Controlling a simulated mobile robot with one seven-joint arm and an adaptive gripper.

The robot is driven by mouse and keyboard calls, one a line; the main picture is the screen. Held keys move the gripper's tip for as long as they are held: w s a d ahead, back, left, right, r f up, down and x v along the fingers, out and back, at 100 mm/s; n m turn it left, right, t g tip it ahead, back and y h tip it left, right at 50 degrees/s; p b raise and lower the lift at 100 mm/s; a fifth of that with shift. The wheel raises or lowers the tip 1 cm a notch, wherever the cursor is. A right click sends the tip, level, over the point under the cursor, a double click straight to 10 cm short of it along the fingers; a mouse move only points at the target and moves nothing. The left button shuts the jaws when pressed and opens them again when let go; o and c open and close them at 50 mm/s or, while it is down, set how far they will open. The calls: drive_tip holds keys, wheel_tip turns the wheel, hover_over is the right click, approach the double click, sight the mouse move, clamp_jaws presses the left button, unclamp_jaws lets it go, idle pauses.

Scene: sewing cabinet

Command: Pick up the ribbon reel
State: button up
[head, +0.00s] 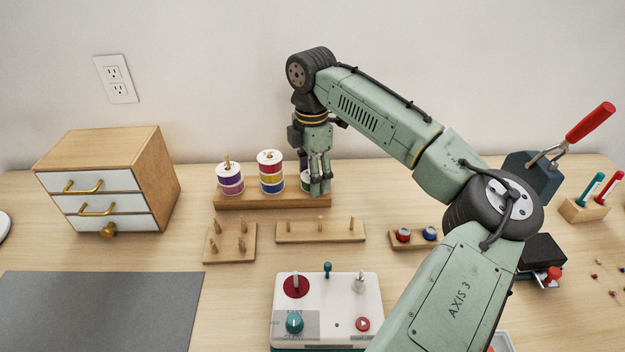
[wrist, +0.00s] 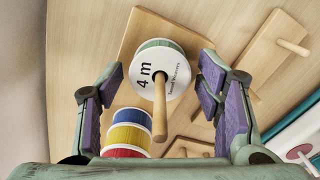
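The ribbon reel (wrist: 177,66) has a white face marked "4 m" and a green edge. It sits on a wooden peg of the long rack (head: 262,201), at the rack's right end, and in the head view the reel (head: 304,183) is mostly hidden behind my fingers. My gripper (head: 320,185) points down at it. In the wrist view my gripper (wrist: 163,85) is open, with a purple-padded finger on each side of the reel and visible gaps between.
A stack of red, yellow and blue reels (head: 271,174) stands close on the left, with a purple stack (head: 230,180) beyond. Empty peg racks (head: 320,230) (head: 230,243) lie in front. A drawer cabinet (head: 110,180) stands left, and a white machine (head: 327,310) is nearer.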

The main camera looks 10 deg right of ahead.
drive_tip(key=c, duration=0.8)
drive_tip(key=shift+r, duration=0.15)
wheel_tip(320, 180, up, 18)
drive_tip(key=shift+f+p, duration=0.1)
drive_tip(key=shift+p, duration=0.2)
idle(0.3)
